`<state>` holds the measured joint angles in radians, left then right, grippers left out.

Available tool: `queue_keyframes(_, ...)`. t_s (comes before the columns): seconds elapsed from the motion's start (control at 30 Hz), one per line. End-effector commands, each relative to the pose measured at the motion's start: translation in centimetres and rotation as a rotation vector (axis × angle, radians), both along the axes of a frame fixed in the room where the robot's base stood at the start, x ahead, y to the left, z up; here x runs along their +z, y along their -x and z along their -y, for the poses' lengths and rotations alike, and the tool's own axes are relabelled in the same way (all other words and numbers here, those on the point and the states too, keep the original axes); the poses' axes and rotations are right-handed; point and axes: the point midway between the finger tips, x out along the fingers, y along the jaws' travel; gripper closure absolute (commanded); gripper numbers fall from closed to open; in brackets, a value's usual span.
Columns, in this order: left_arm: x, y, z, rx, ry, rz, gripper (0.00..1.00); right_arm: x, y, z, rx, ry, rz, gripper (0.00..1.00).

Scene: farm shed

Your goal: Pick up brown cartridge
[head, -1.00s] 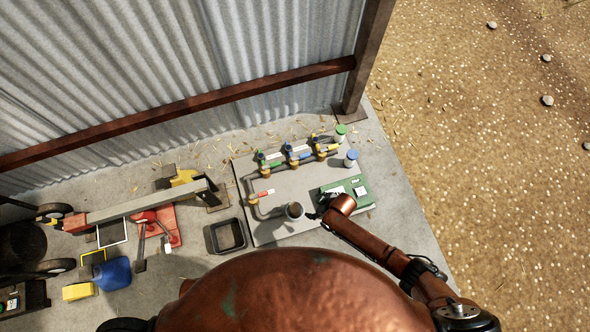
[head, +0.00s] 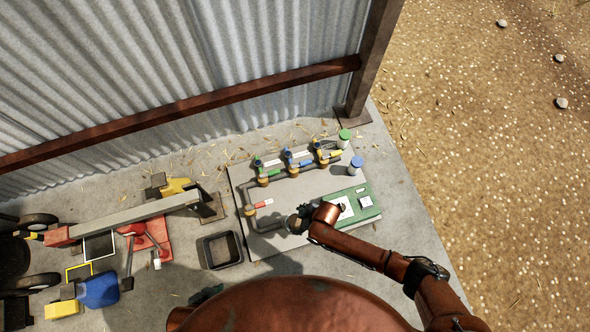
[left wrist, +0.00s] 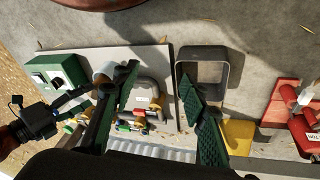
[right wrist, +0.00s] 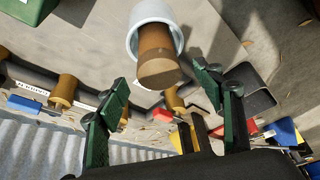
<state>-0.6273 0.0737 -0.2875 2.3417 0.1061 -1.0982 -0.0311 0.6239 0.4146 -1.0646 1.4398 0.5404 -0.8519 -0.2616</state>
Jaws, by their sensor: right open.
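The brown cartridge (right wrist: 158,55) stands in a pale round cup (right wrist: 146,14) in the right wrist view, its lower brown end facing the camera. My right gripper (right wrist: 160,105) is open, its green fingers spread either side of the cartridge's line, apart from it. In the head view my right gripper (head: 300,217) is over the cup's place and mostly hides it. My left gripper (left wrist: 165,100) is open and empty in the left wrist view, between the pale cup (left wrist: 104,71) and the black tray. Only a dark bit of it shows in the head view (head: 206,293).
Pipes with coloured valves (head: 290,162) stand on the grey board (head: 236,178). A green box (head: 364,204) lies right of my right gripper. A black tray (head: 220,250) sits left of the board. A blue-lidded jar (head: 356,165) and a green-lidded jar (head: 344,137) stand at the back right.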

Motion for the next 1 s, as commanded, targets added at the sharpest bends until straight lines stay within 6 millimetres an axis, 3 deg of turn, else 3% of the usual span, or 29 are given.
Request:
queue_keyframes(0.03,-1.4,-0.3,0.6,0.003,0.015,0.019,0.60,-1.2,0.1,-0.2,0.000,0.000,-0.005,0.39)
queue_keyframes(0.23,-3.5,-2.5,2.2,0.024,0.064,0.128,0.60,-3.0,-0.1,-0.8,-0.002,-0.001,-0.006,0.39)
queue_keyframes(0.67,-4.0,-3.7,2.9,0.039,0.087,0.190,0.60,-3.5,-0.5,-1.2,-0.001,0.000,0.000,0.39)
queue_keyframes(1.0,-4.0,-3.6,2.9,0.038,0.087,0.189,0.60,-3.5,-0.5,-1.2,-0.002,0.000,-0.001,0.61)
